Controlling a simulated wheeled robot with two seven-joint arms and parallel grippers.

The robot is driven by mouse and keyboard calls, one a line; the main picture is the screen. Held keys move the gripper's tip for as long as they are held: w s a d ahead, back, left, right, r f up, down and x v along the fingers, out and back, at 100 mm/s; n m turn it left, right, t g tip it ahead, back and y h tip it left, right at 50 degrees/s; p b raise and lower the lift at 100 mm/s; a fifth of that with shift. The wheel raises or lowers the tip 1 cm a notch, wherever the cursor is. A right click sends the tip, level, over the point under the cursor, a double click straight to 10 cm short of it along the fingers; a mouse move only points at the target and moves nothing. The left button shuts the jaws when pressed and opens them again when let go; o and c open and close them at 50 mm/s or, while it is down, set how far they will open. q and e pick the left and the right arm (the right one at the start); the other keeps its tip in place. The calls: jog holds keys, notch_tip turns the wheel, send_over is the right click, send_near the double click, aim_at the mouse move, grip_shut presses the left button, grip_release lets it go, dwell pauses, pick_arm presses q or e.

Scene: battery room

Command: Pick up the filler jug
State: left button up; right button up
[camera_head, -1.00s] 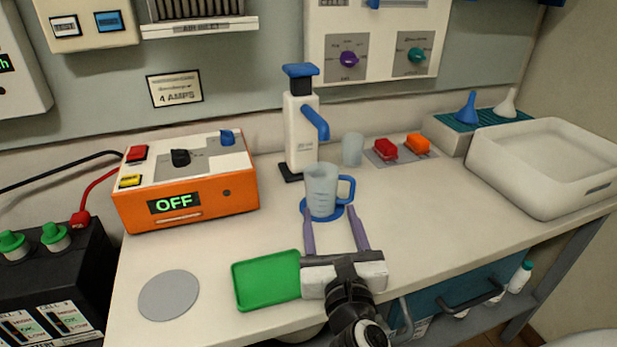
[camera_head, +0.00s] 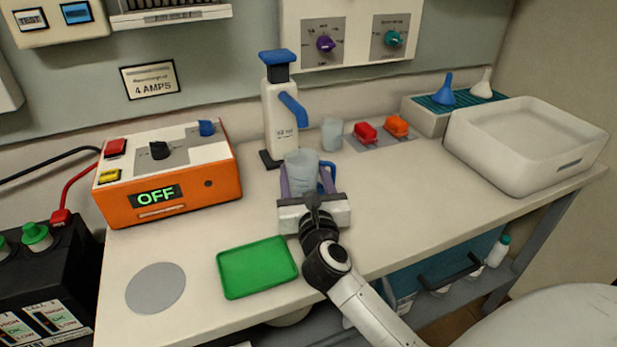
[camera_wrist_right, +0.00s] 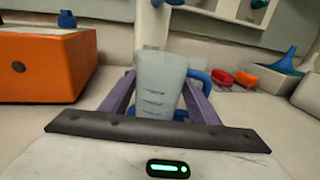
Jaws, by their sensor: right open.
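The filler jug (camera_head: 301,166) is a translucent grey cup with a blue handle on its right side. It stands upright on the bench in front of the white dispenser with the blue spout. In the right wrist view the jug (camera_wrist_right: 159,85) shows graduation marks and a blue base below it. My right gripper (camera_head: 305,180) is open, with one purple finger on each side of the jug. Whether the fingers touch it I cannot tell. The gripper body hides the jug's lower part in the head view. My left gripper is not in view.
The dispenser (camera_head: 280,125) stands just behind the jug. A clear cup (camera_head: 332,135) and red and orange clips (camera_head: 366,132) are to the right. An orange charger (camera_head: 168,180) is at left, a green tray (camera_head: 257,267) in front, a white basin (camera_head: 525,150) at far right.

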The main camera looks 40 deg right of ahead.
aim_at(305, 170)
jog(key=c, duration=0.9)
jog(key=shift+r, duration=0.15)
jog(key=shift+r+p, duration=0.55)
jog(key=shift+r, duration=0.85)
jog(key=s+d, duration=0.1)
jog(key=d, duration=0.4)
jog(key=s+d, duration=0.1)
jog(key=d, duration=0.5)
jog(key=s+d, duration=0.2)
jog(key=d, duration=0.4)
jog(key=shift+s+d+r, duration=0.1)
jog(key=shift+d+r, duration=0.1)
